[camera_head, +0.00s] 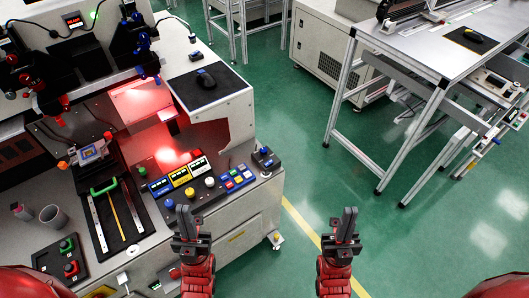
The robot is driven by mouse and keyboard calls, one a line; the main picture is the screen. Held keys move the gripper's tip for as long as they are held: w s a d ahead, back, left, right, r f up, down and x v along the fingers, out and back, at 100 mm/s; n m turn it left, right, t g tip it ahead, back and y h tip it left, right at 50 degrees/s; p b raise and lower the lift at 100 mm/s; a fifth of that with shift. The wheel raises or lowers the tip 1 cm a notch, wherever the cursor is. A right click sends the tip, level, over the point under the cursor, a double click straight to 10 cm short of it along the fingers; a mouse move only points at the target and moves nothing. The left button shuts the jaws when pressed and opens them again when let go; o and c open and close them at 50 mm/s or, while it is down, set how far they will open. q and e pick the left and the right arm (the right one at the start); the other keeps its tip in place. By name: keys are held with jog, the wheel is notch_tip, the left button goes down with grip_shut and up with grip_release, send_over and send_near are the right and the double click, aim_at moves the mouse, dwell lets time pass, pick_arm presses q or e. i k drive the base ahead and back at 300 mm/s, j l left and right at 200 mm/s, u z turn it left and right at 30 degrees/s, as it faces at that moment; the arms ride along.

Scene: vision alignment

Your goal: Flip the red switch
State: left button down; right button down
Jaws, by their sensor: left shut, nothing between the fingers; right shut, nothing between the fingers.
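A black control box (66,260) at the lower left of the bench carries a red switch or knob (71,268) and a green one (65,245). Another red round part (174,272) shows low on the bench front; I cannot tell if it is a switch. My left gripper (185,210) is shut and empty, pointing up in the picture by the bench's front edge, right of the black box and apart from it. My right gripper (348,213) is shut and empty, over the green floor, well away from the bench.
A control panel (190,179) with displays and coloured buttons stands just beyond my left gripper. A black tray (117,217) with strips and a grey cup (52,216) are on the bench. A metal-framed table (420,50) stands at the upper right. The floor between is clear.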

aim_at(197, 152)
jog(key=u, duration=0.65)
jog(key=i+l, duration=0.1)
jog(key=i+u, duration=0.05)
jog(key=i, duration=0.05)
